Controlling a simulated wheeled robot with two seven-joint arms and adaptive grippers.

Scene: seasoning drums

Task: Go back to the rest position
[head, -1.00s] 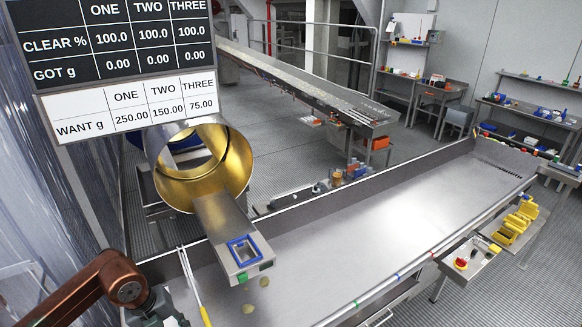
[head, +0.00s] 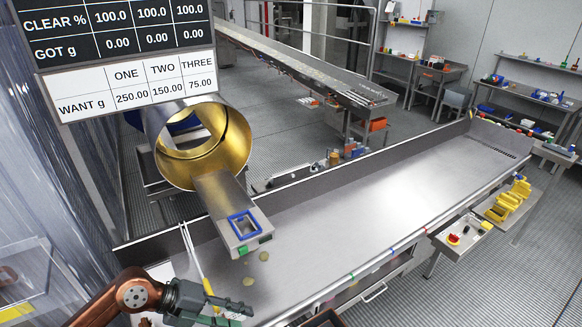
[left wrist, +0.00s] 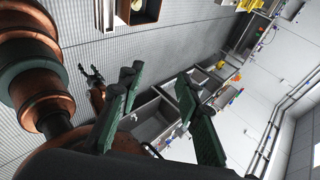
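My left gripper (head: 222,309) is at the bottom left of the head view, at the near left corner of the steel table (head: 370,215). In the left wrist view its two green fingers stand wide apart with nothing between them (left wrist: 160,103), so it is open and empty. A small dark gripper on a copper arm, which looks like my right gripper (left wrist: 91,72), shows in the left wrist view; its fingers look spread and empty. It is not seen in the head view. A tool with pale handles and a yellow part (head: 196,258) lies by the left gripper, partly hidden by it.
A gold-lined drum (head: 236,150) with a steel chute (head: 221,195) overhangs the table's left end. Yellowish round pieces (head: 248,281) lie below it. A readout board (head: 130,85) hangs at upper left. The table's middle is clear.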

